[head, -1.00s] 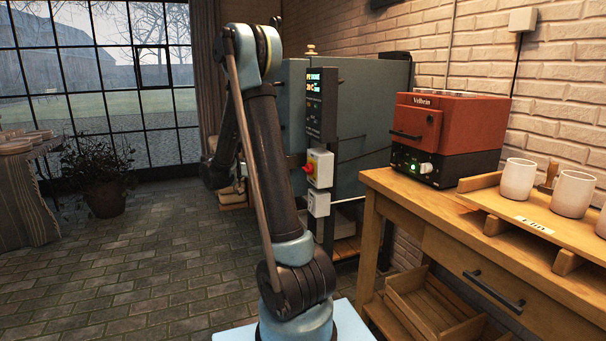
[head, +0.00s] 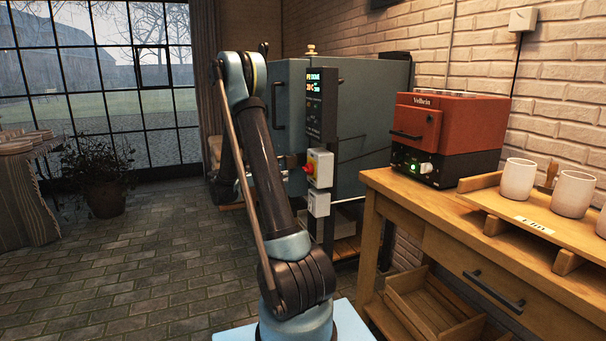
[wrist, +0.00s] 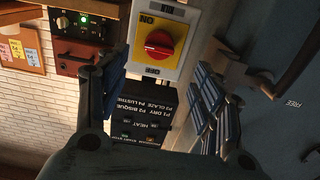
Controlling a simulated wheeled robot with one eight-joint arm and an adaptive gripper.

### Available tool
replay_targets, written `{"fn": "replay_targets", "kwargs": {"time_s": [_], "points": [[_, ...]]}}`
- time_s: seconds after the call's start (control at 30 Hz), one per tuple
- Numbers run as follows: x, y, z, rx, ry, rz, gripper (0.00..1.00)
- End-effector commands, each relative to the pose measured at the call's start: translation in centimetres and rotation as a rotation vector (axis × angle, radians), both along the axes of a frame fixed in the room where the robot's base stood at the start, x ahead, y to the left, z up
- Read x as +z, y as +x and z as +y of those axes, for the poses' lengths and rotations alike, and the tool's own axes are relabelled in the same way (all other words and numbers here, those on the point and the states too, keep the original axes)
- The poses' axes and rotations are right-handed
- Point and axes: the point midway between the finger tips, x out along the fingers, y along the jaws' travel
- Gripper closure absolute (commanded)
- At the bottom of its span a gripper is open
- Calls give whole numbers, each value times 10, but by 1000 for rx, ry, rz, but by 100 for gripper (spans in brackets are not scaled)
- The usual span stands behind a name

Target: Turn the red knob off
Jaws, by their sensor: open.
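The red knob (wrist: 159,45) sits on a yellow plate (wrist: 180,46) on a white switch box (wrist: 194,14), seen upside down in the wrist view. ON and OFF labels lie on opposite sides of it. In the head view the knob (head: 307,169) is on the switch box (head: 320,167) on the kiln's front post. My gripper (wrist: 160,76) is open and empty, its blue-padded fingers left and right of the knob's line in the wrist view. The knob appears beyond the fingertips, apart from them. In the head view my arm mostly hides the gripper.
The blue-grey kiln (head: 372,130) stands behind the switch box, with a lit control panel (head: 314,97) above it. A small red kiln (head: 447,135) and white cups (head: 517,179) stand on a wooden bench (head: 405,192) to the right. The brick floor (head: 140,270) at left is clear.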

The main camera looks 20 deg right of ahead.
Motion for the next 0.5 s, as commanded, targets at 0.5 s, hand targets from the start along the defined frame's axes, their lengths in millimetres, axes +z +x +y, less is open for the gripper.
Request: {"fn": "replay_targets", "kwargs": {"time_s": [0.5], "points": [[0,2,-89,-2,1,1,39]]}}
